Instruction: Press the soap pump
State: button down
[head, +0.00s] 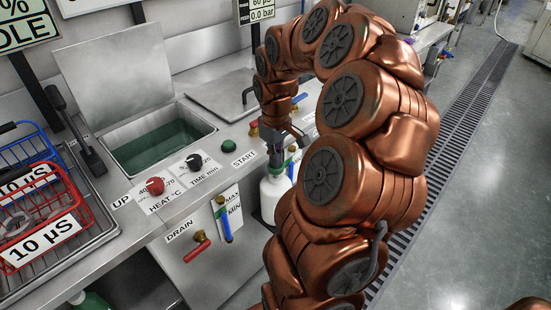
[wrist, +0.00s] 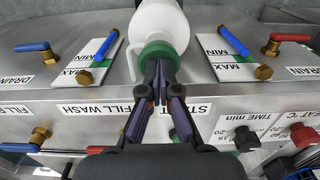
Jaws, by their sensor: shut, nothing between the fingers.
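The soap pump is a white bottle (head: 272,192) with a green top, standing at the front of the steel counter. In the wrist view the white bottle (wrist: 160,25) shows at the top, with its green collar (wrist: 160,52) below it. My gripper (head: 275,158) is right above the bottle in the head view. In the wrist view my gripper (wrist: 160,68) is shut and empty, its fingertips overlapping the green collar. They look very close to the pump top; I cannot tell whether they touch. The pump head is mostly hidden behind the fingers.
The counter front holds a red knob (head: 155,186), a black knob (head: 194,161), a green button (head: 228,146) and a red-handled drain valve (head: 196,249). A filled basin (head: 160,143) is behind. A red wire basket (head: 42,222) stands at left. Open floor lies at right.

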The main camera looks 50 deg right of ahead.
notch_tip(320, 180, up, 13)
jog(key=shift+r, duration=0.15)
dwell(0.4)
dwell(1.1)
jog(key=s+a+f+n, duration=0.1)
jog(key=s+a+f, duration=0.1)
jog(key=a, duration=0.7)
jog(key=s+a+f+n, duration=0.1)
jog(key=s+a, duration=0.1)
jog(key=a, duration=0.7)
jog(key=s+a+f+m+g, duration=0.1)
jog(key=s+a+f, duration=0.35)
jog(key=s, duration=0.25)
jog(key=s+a+f+m+g, duration=0.1)
jog(key=s+a+f+g, duration=0.15)
jog(key=s+a, duration=0.4)
notch_tip(320, 180, up, 12)
jog(key=d+t+p, duration=0.1)
jog(key=p, duration=1.1)
jog(key=shift+s+d+r+t+p, duration=0.2)
jog(key=shift+d+t+p, duration=0.1)
jog(key=shift+t+p, duration=0.1)
